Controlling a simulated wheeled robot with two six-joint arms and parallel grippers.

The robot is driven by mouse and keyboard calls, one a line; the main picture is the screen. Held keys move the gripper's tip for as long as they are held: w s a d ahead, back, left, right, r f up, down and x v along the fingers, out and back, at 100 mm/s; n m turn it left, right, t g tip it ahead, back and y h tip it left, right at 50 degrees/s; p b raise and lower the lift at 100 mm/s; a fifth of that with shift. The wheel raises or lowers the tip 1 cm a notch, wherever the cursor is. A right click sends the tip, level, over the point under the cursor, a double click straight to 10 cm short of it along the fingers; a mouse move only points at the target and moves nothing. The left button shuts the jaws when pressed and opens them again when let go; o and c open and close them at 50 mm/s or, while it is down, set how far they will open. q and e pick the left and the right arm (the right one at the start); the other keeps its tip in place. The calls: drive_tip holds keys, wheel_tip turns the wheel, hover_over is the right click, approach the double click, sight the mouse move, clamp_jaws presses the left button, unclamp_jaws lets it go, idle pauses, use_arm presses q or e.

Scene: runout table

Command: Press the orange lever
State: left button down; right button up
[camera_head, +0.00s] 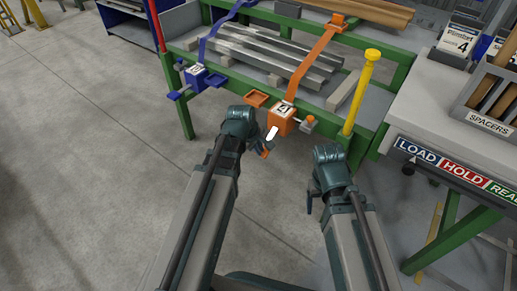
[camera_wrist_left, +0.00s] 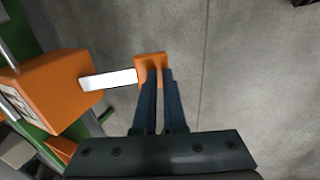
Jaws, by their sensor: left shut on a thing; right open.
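The orange ratchet box (camera_head: 282,118) hangs on the green table's front rail, with an orange strap above it. Its lever has a pale bar (camera_head: 271,133) and an orange end (camera_head: 265,152). In the left wrist view the box (camera_wrist_left: 50,90) is at the left, the bar (camera_wrist_left: 108,79) reaches right, and the orange end (camera_wrist_left: 150,60) is at the fingertips. My left gripper (camera_wrist_left: 161,76) is shut on that orange end; its fingers partly cover it. My right gripper (camera_head: 310,202) is open and empty, lower right of the lever, apart from it.
A blue ratchet box (camera_head: 196,77) with its own strap is on the rail to the left. Metal bars (camera_head: 265,52) lie on the table. A yellow post (camera_head: 361,90) stands to the right, beside a bench with a spacers box (camera_head: 488,110). The floor in front is clear.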

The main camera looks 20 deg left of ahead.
idle(0.4)
use_arm(q)
drive_tip(key=s+f+p+v, duration=0.1)
drive_tip(key=s+p+v, duration=0.1)
drive_tip(key=p+v, duration=1)
drive_tip(key=shift+s+a+r, duration=0.55)
drive_tip(key=shift+r, duration=0.25)
drive_tip(key=s+d+r+m+g+y+p, duration=0.1)
drive_tip(key=s+d+r+m+g+p, duration=0.1)
drive_tip(key=s+d+r+m+p, duration=0.3)
drive_tip(key=s+d+r+m+g+y+p, duration=0.1)
drive_tip(key=s+d+r+m+p, duration=0.3)
drive_tip(key=d+r+m+p, duration=0.5)
wheel_tip(320, 180, up, 5)
drive_tip(key=m+g+p, duration=0.1)
drive_tip(key=m+p, duration=0.2)
drive_tip(key=p, duration=0.3)
drive_tip(key=shift+s+y+p, duration=0.3)
drive_tip(key=shift+s+y, duration=0.05)
drive_tip(key=shift+y, duration=0.05)
